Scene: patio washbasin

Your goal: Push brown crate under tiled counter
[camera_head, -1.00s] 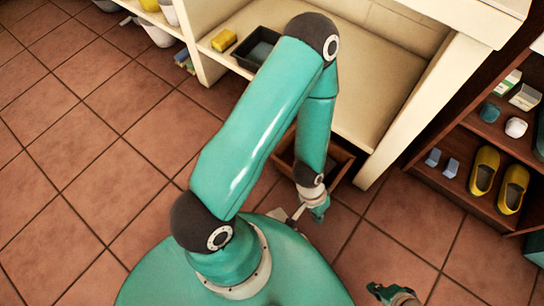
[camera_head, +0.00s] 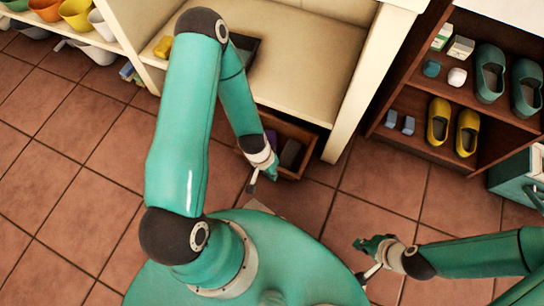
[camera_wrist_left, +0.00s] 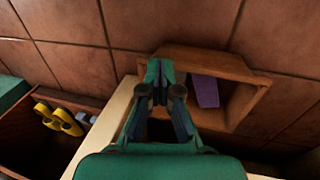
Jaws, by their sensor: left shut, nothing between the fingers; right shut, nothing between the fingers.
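The brown wooden crate (camera_head: 313,134) sits on the floor below the bottom shelf of the cream counter (camera_head: 352,95), left of its end panel. Its front part shows and its back is hidden under the shelf. In the left wrist view the open-topped crate (camera_wrist_left: 255,102) holds a purple block (camera_wrist_left: 204,91). My left gripper (camera_head: 272,170) is shut and empty at the crate's front side; in the left wrist view its fingers (camera_wrist_left: 160,75) overlap the crate's rim. I cannot tell whether they touch. My right gripper (camera_head: 365,246) is shut and empty above the floor tiles, away from the crate.
A brown shoe rack (camera_head: 400,142) with yellow shoes (camera_head: 438,122) and green shoes stands at right. A dark tray (camera_head: 246,50) and a yellow sponge (camera_head: 163,47) lie on the counter's shelf. Coloured pots (camera_head: 76,14) are at upper left. The tiled floor at left is clear.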

